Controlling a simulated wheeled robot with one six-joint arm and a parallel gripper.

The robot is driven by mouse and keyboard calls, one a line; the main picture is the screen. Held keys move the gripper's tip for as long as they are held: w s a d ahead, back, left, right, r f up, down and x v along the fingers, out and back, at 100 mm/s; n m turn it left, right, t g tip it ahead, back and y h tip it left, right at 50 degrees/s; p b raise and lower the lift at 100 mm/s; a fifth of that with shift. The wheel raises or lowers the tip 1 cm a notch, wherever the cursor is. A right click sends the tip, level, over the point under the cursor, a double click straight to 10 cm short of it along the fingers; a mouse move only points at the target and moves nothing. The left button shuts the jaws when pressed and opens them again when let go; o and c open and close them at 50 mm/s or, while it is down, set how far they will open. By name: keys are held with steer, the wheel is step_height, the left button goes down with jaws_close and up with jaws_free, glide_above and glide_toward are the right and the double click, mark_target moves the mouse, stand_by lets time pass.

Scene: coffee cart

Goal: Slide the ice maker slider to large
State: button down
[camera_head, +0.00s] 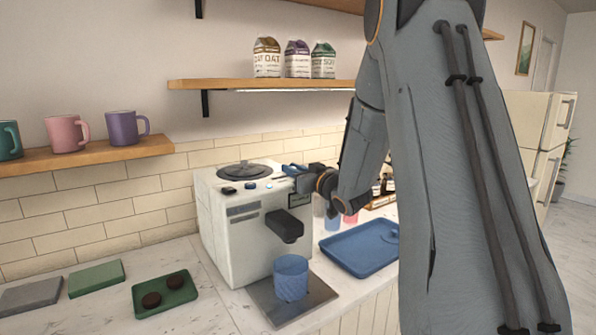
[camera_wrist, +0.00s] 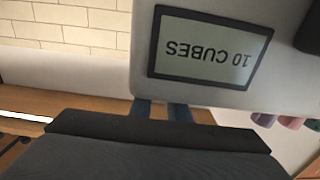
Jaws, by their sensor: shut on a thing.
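The white ice maker (camera_head: 225,218) stands on the counter, with a round dark lid and a few small controls on top. Its screen reads "10 CUBES" and appears upside down in the wrist view (camera_wrist: 205,48). My gripper (camera_head: 292,170) reaches in from the right to the machine's upper right front edge. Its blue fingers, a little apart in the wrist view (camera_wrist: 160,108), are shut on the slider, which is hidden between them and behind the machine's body. The slider's setting cannot be read. A blue cup (camera_head: 290,280) stands below the spout.
A blue tray (camera_head: 350,262) lies right of the machine, with cups and bottles behind it. A green tray with two dark round pieces (camera_head: 185,290) lies on the left. Mugs (camera_head: 125,128) and cartons (camera_head: 297,60) stand on wall shelves.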

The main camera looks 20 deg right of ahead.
steer(key=shift+d, duration=0.15)
steer(key=c, duration=1.7)
jaws_free()
steer(key=shift+d, duration=0.2)
steer(key=shift+a, duration=0.1)
steer(key=s, duration=0.2)
steer(key=s+d+b, duration=0.1)
steer(key=s, duration=0.2)
steer(key=s+b, duration=0.1)
steer(key=s, duration=0.1)
steer(key=shift+s+d, duration=0.25)
steer(key=shift+s, duration=0.05)
